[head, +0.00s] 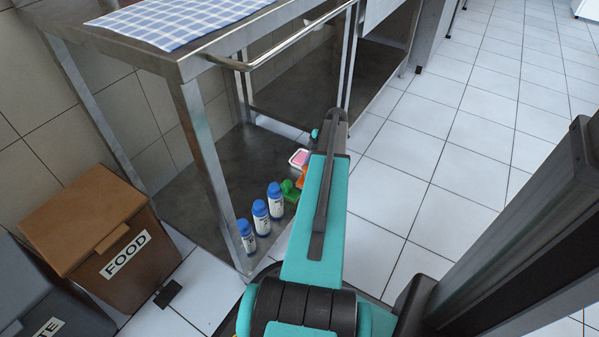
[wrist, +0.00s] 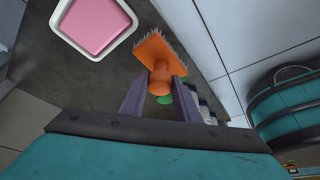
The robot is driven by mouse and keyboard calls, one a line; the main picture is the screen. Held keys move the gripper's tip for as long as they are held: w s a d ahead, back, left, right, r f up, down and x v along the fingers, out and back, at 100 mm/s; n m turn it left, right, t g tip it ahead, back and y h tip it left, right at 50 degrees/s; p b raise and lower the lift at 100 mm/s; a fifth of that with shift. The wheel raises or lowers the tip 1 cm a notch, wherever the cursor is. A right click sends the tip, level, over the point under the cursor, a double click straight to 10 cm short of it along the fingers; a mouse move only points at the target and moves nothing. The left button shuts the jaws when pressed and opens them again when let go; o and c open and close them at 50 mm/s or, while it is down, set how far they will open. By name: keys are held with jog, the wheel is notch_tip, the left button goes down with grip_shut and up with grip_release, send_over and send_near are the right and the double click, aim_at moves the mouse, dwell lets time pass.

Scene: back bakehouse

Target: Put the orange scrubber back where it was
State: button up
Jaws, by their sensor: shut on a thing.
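The orange scrubber (wrist: 157,56) has a flat rectangular head with pale bristles and a round handle. My gripper (wrist: 156,88) is shut on that handle, one finger on each side, in the wrist view. In the head view only a bit of the orange scrubber (head: 304,174) shows beside my arm, and my gripper is hidden behind the arm. The scrubber is at the lower steel shelf (head: 184,203); whether it touches the shelf I cannot tell.
A white dish (head: 292,162) with a pink block stands on the lower shelf. A green scrubber (head: 290,191) and blue-capped bottles (head: 261,217) stand near it. The table leg (head: 207,160) is an obstacle. A brown FOOD bin (head: 91,224) stands left. Bare shelf lies behind the bottles.

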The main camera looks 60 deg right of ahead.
jog(key=shift+w+d+f+b, duration=0.1)
jog(key=shift+w+d+b, duration=0.15)
jog(key=shift+w, duration=0.55)
jog(key=shift+w+d+b, duration=0.1)
jog(key=shift+w+d, duration=0.1)
jog(key=shift+w, duration=0.6)
jog(key=f+b, duration=0.1)
jog(key=w+f+b, duration=0.1)
jog(key=shift+w+d+f, duration=0.1)
jog(key=shift+d+f, duration=0.1)
jog(key=shift+f, duration=0.1)
jog(key=shift+f+b, duration=0.35)
jog(key=shift+f, duration=0.2)
jog(key=shift+f, duration=0.1)
jog(key=o, duration=1)
